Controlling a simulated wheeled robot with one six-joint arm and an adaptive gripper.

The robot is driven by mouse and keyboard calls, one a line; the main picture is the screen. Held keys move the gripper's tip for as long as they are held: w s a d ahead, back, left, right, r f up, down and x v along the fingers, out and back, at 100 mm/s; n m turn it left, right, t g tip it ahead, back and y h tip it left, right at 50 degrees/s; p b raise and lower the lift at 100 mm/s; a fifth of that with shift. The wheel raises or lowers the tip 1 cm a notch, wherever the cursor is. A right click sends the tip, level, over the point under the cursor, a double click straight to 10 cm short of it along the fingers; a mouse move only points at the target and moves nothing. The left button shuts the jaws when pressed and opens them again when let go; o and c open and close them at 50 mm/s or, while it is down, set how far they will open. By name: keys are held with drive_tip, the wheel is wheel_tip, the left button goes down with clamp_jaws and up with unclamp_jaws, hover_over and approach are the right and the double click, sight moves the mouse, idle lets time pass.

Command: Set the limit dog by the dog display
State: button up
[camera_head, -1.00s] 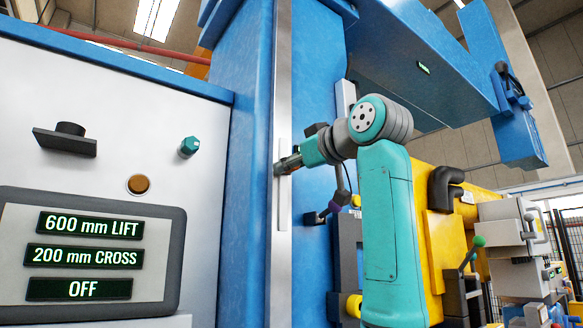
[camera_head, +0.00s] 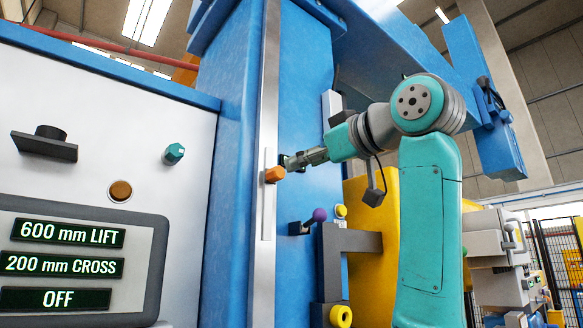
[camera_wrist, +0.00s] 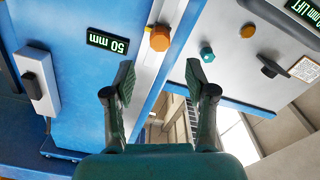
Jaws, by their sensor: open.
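The limit dog, with an orange six-sided knob (camera_head: 275,174), sits on a pale upright rail (camera_head: 265,120) on the blue column. In the wrist view the orange knob (camera_wrist: 160,38) lies beyond and between my fingertips, apart from them. My gripper (camera_head: 298,160) is open and empty, just right of the knob; its spread fingers also show in the wrist view (camera_wrist: 158,80). The dog display (camera_wrist: 107,42) reads 50 mm on the blue face in the wrist view. It cannot be made out in the head view.
A white panel at left carries a screen reading 600 mm LIFT (camera_head: 67,232), 200 mm CROSS and OFF. A teal knob (camera_head: 173,154), an orange-brown button (camera_head: 120,190) and a black knob (camera_head: 45,146) sit above. A purple-tipped lever (camera_head: 319,214) stands below my gripper.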

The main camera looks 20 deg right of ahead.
drive_tip(key=shift+v, duration=1.1)
